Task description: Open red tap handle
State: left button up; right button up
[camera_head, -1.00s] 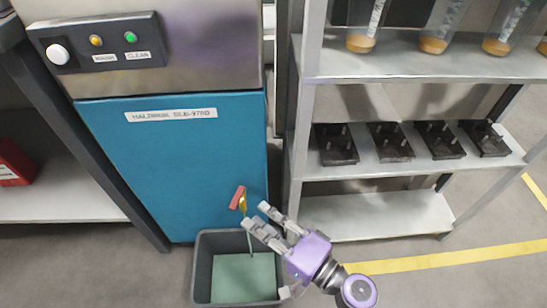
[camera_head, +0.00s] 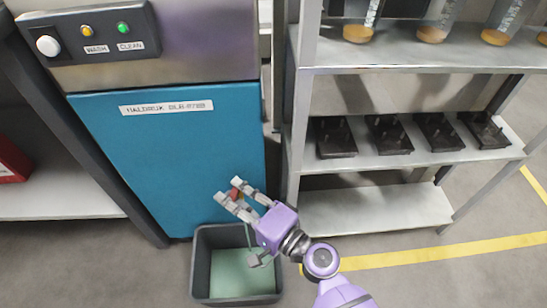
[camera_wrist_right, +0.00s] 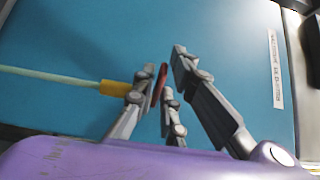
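The red tap handle (camera_head: 235,194) is at the lower front of the blue machine panel, largely covered by my fingers in the head view. In the right wrist view the handle (camera_wrist_right: 158,83) is a thin red bar beside the yellow tap body (camera_wrist_right: 116,88), from which a pale green hose (camera_wrist_right: 50,76) runs left. My right gripper (camera_head: 229,190) is open, with its fingertips on either side of the handle. In the wrist view the left finger is close to the handle and a gap shows towards the right finger. I cannot tell whether any finger touches it. My left gripper is not in view.
A dark grey bin (camera_head: 197,265) with a green bottom stands on the floor below the tap. The blue machine (camera_head: 160,150) has a button panel at the top left. A metal shelf rack (camera_head: 360,215) with black trays and bottles stands to the right.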

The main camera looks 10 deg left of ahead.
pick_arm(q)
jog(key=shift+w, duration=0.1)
pick_arm(e)
grip_shut()
jog(key=shift+w+d+f+n+g+y+b, duration=0.1)
jog(key=shift+d+f+n+g+y+b, duration=0.15)
jog(key=shift+n+g+b, duration=0.35)
jog(key=shift+r+g+y+b, duration=0.2)
jog(key=shift+g+y+b, duration=0.2)
jog(key=shift+g, duration=0.1)
jog(key=shift+o, duration=1.1)
grip_release()
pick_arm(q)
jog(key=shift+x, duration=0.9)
pick_arm(e)
jog(key=v, duration=1.2)
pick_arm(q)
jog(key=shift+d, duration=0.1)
pick_arm(e)
jog(key=shift+r, duration=0.1)
